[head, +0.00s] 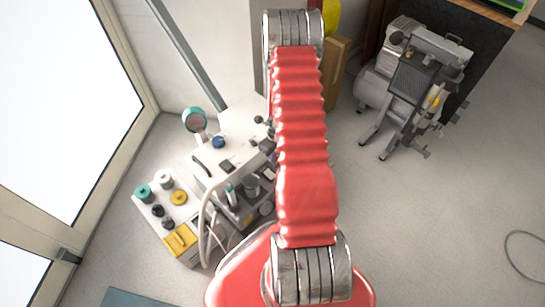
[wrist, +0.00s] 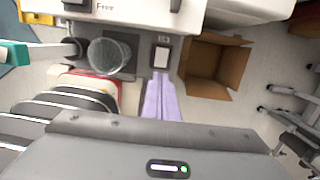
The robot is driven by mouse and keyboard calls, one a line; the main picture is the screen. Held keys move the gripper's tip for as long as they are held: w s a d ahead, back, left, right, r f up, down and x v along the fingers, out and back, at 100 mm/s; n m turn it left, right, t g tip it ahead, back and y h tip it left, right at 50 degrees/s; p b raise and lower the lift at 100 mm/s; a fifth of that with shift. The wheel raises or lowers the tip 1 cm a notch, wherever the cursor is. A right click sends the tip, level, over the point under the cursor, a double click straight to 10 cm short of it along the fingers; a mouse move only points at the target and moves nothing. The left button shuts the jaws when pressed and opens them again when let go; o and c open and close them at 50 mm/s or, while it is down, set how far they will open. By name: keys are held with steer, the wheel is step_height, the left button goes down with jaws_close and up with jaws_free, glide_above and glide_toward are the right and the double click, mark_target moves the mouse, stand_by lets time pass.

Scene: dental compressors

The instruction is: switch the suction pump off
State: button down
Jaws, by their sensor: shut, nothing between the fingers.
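The white wheeled machine that looks like the suction pump (head: 232,140) stands left of my red arm in the head view. In the wrist view its white body (wrist: 140,12) crosses the top, with a partly cut-off label. A small pale switch in a dark frame (wrist: 162,57) shows below the body. My gripper (wrist: 160,76) has lavender fingers pressed together and empty. Its tips are just below the switch in the wrist picture; I cannot tell whether they touch it. In the head view my arm hides most of the gripper.
A clear cup (wrist: 108,54) is close left of the fingers. An open cardboard box (wrist: 215,62) lies to the right. A trolley with coloured caps (head: 165,215) stands at left, and a grey compressor (head: 412,80) at right. Floor at right is mostly clear.

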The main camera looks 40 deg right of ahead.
mark_target(268, 171)
steer(key=shift+w+d, duration=0.2)
steer(key=shift+w, duration=0.6)
steer(key=shift+w+f, duration=0.3)
steer(key=shift+f, duration=2)
steer(key=shift+w+f, duration=0.25)
steer(key=shift+f, duration=2.05)
steer(key=shift+w+f, duration=0.3)
steer(key=shift+f, duration=2)
